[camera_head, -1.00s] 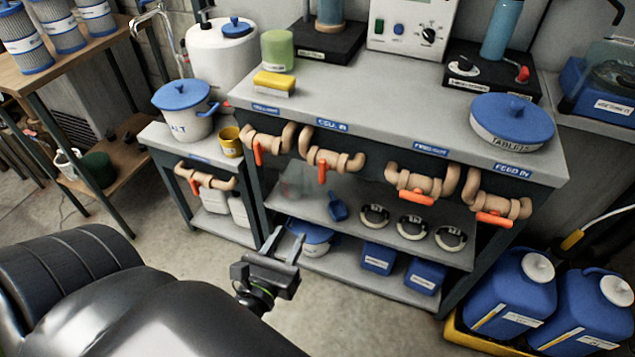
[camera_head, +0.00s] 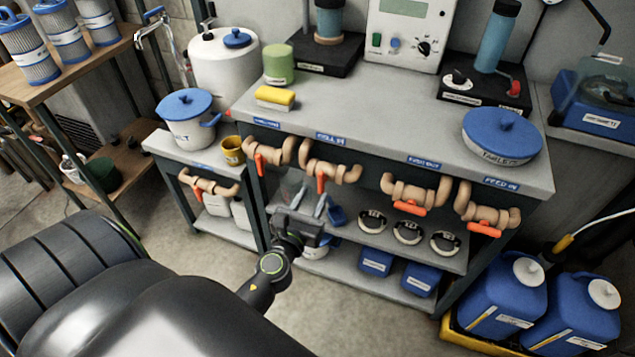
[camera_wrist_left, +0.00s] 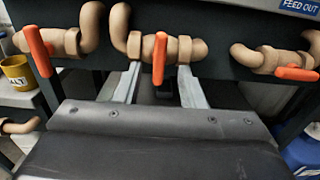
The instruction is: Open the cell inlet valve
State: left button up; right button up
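The cell inlet valve (camera_head: 341,173) is a tan pipe fitting under the blue "CELL IN" label (camera_head: 330,138). Its orange handle (camera_head: 321,184) hangs straight down, across the pipe. In the left wrist view the handle (camera_wrist_left: 160,56) appears between the fingertips, upright in the picture. My left gripper (camera_head: 309,200) is open, its two fingers apart, just below and in front of the valve. In the left wrist view the gripper (camera_wrist_left: 160,78) has one finger on each side of the handle, with no clear contact. My right gripper is out of view.
A similar valve with a hanging handle (camera_head: 258,162) is to the left. Two valves (camera_head: 410,208) (camera_head: 484,229) to the right have level handles. A lower shelf (camera_head: 350,246) with black-and-white rings sits below.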

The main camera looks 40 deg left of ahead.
aim_at(320, 183)
pick_arm(q)
jog(key=shift+x, duration=2.15)
grip_shut()
